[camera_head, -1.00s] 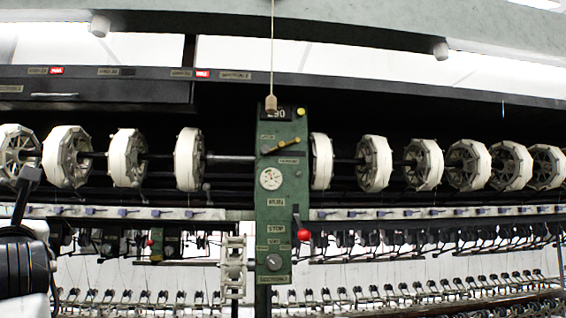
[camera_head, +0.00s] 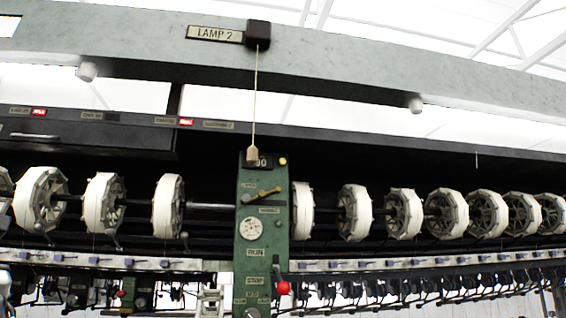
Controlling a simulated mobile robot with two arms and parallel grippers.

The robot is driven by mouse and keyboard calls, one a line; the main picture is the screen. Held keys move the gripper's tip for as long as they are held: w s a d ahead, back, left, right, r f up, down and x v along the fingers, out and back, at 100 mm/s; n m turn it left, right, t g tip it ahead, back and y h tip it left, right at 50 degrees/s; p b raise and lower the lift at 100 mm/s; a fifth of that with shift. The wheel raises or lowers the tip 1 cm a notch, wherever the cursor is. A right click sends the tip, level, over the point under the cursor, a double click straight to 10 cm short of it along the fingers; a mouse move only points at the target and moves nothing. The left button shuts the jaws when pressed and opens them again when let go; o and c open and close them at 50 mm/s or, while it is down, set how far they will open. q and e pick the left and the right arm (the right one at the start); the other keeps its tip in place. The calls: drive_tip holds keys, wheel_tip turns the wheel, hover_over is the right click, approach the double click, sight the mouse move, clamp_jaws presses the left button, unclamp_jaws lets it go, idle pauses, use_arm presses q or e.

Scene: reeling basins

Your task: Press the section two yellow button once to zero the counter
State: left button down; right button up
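The yellow button (camera_head: 282,161) is a small round knob at the top right of the green control panel (camera_head: 246,270). It sits beside a dark counter display (camera_head: 265,160), whose digits are partly hidden by the wooden pull (camera_head: 252,154) of a hanging cord. Only a final zero or so can be read. Neither of my grippers is in view, and nothing of mine touches the panel.
The cord hangs from a dark box (camera_head: 258,34) beside a "LAMP 2" plate (camera_head: 215,34) on the overhead beam. White reels (camera_head: 168,206) line both sides of the panel. A red ball-ended lever (camera_head: 284,288) sticks out at its lower right. A black cabinet (camera_head: 85,135) is at left.

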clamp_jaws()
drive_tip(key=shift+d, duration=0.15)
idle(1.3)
